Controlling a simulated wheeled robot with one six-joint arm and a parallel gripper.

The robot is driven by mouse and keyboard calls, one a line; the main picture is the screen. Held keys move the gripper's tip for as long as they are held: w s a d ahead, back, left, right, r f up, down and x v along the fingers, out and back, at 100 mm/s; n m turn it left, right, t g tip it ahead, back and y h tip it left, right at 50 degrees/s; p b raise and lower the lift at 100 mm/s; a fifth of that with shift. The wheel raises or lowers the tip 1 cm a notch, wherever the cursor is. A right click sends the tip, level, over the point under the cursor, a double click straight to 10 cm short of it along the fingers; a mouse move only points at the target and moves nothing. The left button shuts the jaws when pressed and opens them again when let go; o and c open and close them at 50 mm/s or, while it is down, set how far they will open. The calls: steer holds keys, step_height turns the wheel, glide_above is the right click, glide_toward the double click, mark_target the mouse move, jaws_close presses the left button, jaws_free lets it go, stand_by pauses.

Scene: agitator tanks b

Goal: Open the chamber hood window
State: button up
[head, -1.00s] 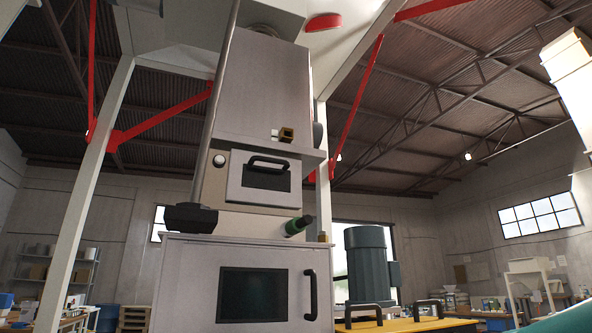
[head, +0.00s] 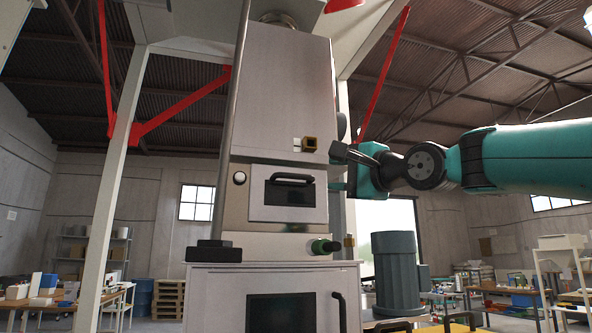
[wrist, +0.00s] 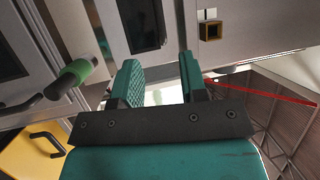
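The chamber hood window (head: 290,195) is a small light panel with a dark pane, seated flat in the front of the grey tower. A black bar handle (head: 292,178) runs along its upper edge. Part of its dark pane shows at the top of the wrist view (wrist: 143,22), where I cannot make out the handle. My gripper (head: 336,170) is to the right of the window in the head view, apart from the handle. Its two teal fingers stand apart with nothing between them in the wrist view (wrist: 160,80).
A brass-coloured square fitting (head: 309,144) sits above the window. A green knob (head: 325,246) sticks out below it. A lower door (head: 280,312) has its own black handle (head: 340,310). A dark ribbed motor (head: 397,270) stands at the right.

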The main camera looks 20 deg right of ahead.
mark_target(299, 177)
steer(key=p+x, duration=0.6)
steer(key=x, duration=0.6)
steer(key=shift+w+a, duration=0.25)
steer(key=shift+w, duration=0.2)
